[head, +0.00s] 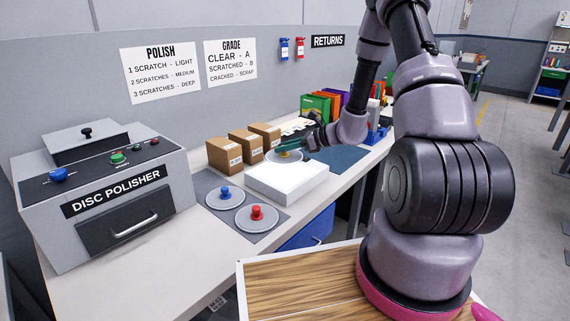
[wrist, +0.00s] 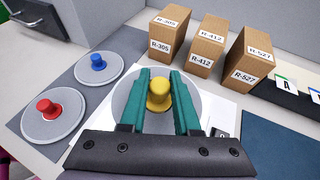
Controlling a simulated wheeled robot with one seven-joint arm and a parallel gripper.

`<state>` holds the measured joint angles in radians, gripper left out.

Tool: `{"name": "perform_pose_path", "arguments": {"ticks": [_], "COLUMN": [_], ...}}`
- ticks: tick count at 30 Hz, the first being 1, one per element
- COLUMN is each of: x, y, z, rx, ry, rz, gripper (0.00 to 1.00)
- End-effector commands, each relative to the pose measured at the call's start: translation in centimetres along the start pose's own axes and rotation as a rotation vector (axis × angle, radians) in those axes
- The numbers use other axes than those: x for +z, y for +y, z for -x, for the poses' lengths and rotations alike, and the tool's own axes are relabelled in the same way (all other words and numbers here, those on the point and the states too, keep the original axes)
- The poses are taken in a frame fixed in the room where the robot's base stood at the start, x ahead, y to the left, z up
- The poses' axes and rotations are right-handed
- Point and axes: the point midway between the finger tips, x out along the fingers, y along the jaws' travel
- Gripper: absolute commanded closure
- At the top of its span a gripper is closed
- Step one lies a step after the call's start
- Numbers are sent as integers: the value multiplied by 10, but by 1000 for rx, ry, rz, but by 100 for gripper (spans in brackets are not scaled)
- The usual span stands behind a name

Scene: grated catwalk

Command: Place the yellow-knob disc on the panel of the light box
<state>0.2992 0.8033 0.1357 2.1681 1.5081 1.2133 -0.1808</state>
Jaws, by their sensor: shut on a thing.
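The yellow-knob disc (wrist: 189,111) is grey with a yellow knob (wrist: 159,94) at its middle. My gripper (wrist: 160,82) has its green fingers on either side of the knob and is shut on it. The disc is over the white top panel of the light box (head: 287,180), a low white block on the bench. I cannot tell whether the disc touches the panel. In the head view my gripper (head: 291,152) is at the far part of the light box, and the disc is partly hidden there.
Discs with a blue knob (head: 225,197) and a red knob (head: 256,217) lie on a grey mat left of the light box. Small brown boxes (head: 246,145) stand behind it. The disc polisher (head: 105,190) is at the left. A dark blue mat (head: 345,157) lies to the right.

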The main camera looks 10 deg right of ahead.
Motion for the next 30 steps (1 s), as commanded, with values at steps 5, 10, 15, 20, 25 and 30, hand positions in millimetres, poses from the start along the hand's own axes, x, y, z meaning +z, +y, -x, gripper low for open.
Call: {"name": "perform_pose_path", "arguments": {"ticks": [5,10,15,20,25,30], "x": [-16,-40,-49,-48,-51,-51], "y": [0,0,0,0,0,0], "z": [-7,-17,-20,-20,-21,-21], "rx": [-1,-1,-2,-3,-2,-3], "ry": [0,0,0,0,0,0], "rz": [-3,-3,0,0,0,0], "gripper": [100,100,100,100,62,39]}}
